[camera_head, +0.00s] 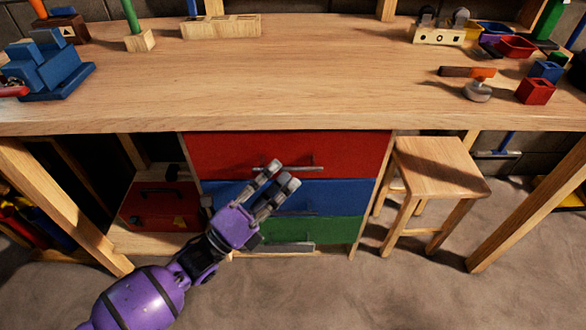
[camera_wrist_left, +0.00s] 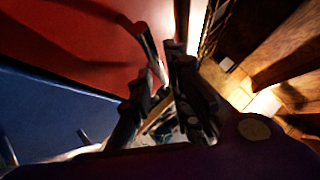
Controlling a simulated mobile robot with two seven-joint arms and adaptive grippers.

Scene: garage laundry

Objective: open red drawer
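The red drawer (camera_head: 230,153) is the top one in the unit under the workbench, and its front looks flush with the frame. Its horizontal metal handle (camera_head: 312,168) is partly hidden behind my fingers. My left gripper (camera_head: 283,175) reaches up from the lower left, with its fingertips close to the handle and a gap between them. In the left wrist view, the red front (camera_wrist_left: 70,45) fills the upper left and my dark fingers (camera_wrist_left: 160,80) stand apart. A metal bar shows near the fingertips; I cannot tell if they touch it. My right gripper is out of view.
Blue (camera_head: 345,197) and green (camera_head: 340,231) drawers sit below the red one. A wooden stool (camera_head: 440,168) stands to the right. A red toolbox (camera_head: 150,208) is on the left shelf. The workbench top (camera_head: 300,75) overhangs the drawers. The floor in front is clear.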

